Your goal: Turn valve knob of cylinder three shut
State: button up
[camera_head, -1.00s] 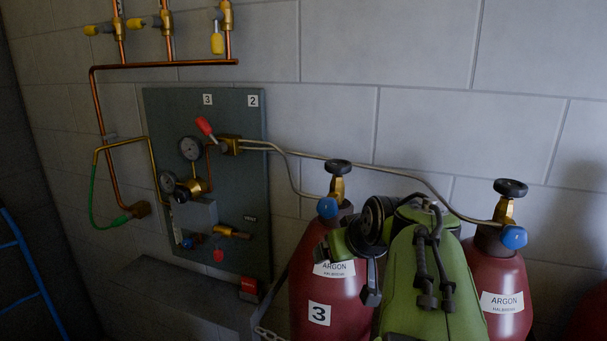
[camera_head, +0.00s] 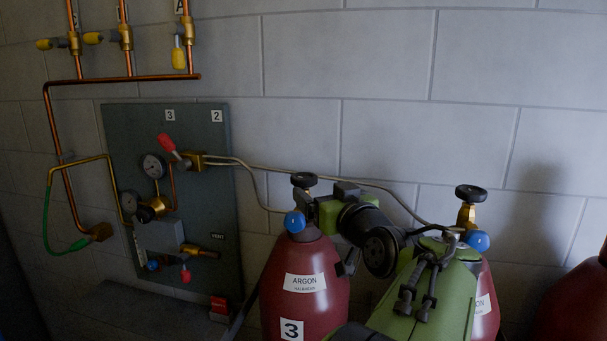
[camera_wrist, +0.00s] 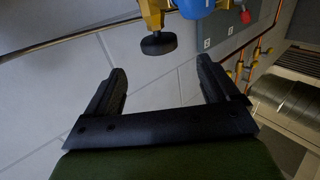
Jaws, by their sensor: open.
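Cylinder three (camera_head: 305,291) is a dark red argon bottle with a white "3" label, in the middle of the head view. Its black valve knob (camera_head: 304,179) tops a valve partly hidden by my green arm. My gripper (camera_head: 325,200) is just right of and below this knob, its fingers only partly visible there. In the wrist view my gripper (camera_wrist: 161,85) is open and empty. A black knob (camera_wrist: 159,44) on a brass valve (camera_wrist: 153,12) shows above and between the fingertips, apart from both. A blue fitting (camera_wrist: 194,8) is beside it.
A second argon cylinder (camera_head: 484,305) with its own black knob (camera_head: 471,193) stands right, partly behind my arm. A grey gauge panel (camera_head: 222,170) is on the wall to the left. Thin metal tubes (camera_head: 330,178) run from panel to cylinders.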

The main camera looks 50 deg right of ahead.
aim_at(304, 176)
jog(key=p+x, duration=0.2)
jog(key=x, duration=0.8)
jog(key=shift+d+p, duration=0.15)
jog(key=shift+p, duration=0.2)
jog(key=c, duration=1)
